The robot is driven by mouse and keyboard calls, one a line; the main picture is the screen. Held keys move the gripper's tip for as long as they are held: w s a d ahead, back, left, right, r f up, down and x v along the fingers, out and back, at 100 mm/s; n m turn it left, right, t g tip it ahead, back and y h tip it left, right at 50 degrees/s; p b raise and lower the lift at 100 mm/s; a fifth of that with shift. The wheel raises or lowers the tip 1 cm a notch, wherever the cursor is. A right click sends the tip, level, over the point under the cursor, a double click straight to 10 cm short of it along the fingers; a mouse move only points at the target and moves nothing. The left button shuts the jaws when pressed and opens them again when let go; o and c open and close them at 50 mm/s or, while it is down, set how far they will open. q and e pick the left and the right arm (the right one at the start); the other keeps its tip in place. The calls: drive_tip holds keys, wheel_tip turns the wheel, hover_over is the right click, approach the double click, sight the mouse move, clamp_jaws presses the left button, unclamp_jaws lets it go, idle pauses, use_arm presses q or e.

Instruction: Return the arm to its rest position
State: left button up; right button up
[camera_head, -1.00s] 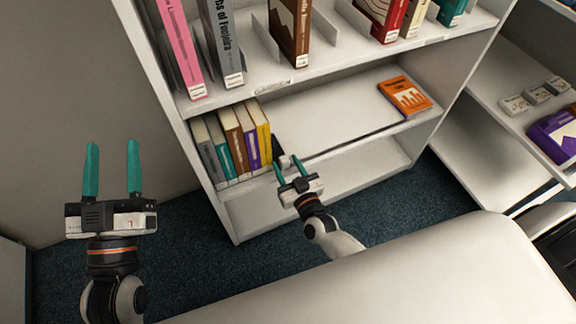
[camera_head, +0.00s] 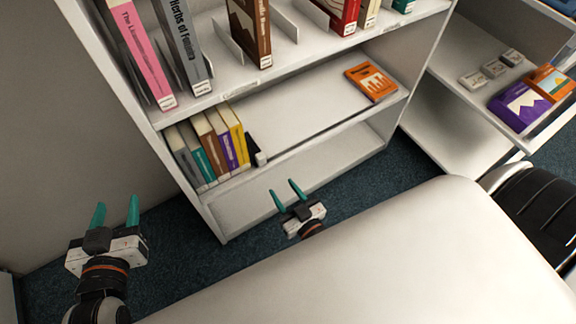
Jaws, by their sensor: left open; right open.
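My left gripper (camera_head: 115,212) is at the lower left, open and empty, with its two teal fingers pointing up in the picture. It is apart from the bookcase, over the dark carpet and near the grey wall. My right gripper (camera_head: 284,194) is open and empty, just in front of the bookcase's bottom shelf. Its fingers point toward the bookcase, below the row of books. Most of the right arm is hidden behind my white body in the foreground.
A white bookcase (camera_head: 290,171) holds several upright books, a black bookend (camera_head: 254,146) and an orange book (camera_head: 371,82) lying flat. A second shelf at right holds a purple book (camera_head: 521,104), another orange book (camera_head: 549,82) and small white boxes (camera_head: 493,68). Blue carpet (camera_head: 180,240) is clear.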

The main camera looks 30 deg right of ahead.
use_arm(q)
drive_tip(key=shift+s+a+f+g, duration=0.15)
drive_tip(key=shift+s+f+g, duration=0.05)
drive_tip(key=shift+f+g, duration=0.25)
use_arm(e)
drive_tip(key=shift+s, duration=0.6)
